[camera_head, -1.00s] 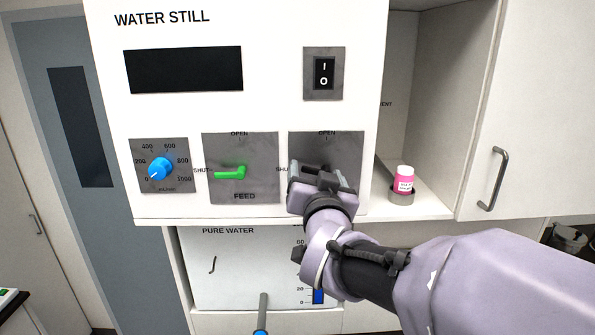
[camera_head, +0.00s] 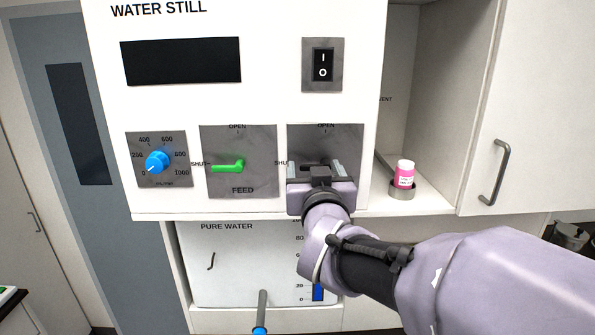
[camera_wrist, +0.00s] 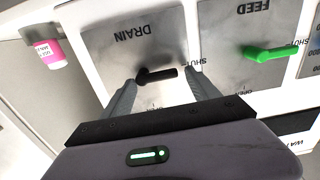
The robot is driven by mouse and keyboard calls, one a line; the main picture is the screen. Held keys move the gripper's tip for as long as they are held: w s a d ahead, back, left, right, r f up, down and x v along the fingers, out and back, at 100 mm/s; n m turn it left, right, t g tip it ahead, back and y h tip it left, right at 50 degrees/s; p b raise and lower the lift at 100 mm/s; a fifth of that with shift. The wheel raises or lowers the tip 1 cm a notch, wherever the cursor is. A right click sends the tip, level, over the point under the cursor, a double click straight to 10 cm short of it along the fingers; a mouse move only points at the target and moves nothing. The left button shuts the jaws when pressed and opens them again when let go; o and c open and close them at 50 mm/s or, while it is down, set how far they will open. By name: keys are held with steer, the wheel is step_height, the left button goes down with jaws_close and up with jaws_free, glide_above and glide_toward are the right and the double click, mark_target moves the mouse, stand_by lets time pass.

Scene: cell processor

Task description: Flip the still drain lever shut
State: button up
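The drain panel (camera_head: 354,140) is the right grey plate on the water still. Its black drain lever (camera_wrist: 160,74) shows in the wrist view, lying roughly level with its free end toward the SHUT mark. In the head view it is mostly hidden by my gripper (camera_head: 316,170). My gripper is open, its fingers spread to either side of the lever; it also shows in the wrist view (camera_wrist: 163,90). Nothing is held between the fingers. I cannot tell whether either finger touches the lever or panel.
The green feed lever (camera_head: 227,166) is left of the drain panel, pointing to SHUT. A blue knob (camera_head: 157,161) and a power switch (camera_head: 323,65) are on the same face. A pink bottle (camera_head: 405,176) stands in a holder in the open cabinet at right.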

steer(key=shift+a, duration=0.1)
stand_by(0.3)
steer(key=s, duration=1.7)
steer(key=shift+s, duration=0.25)
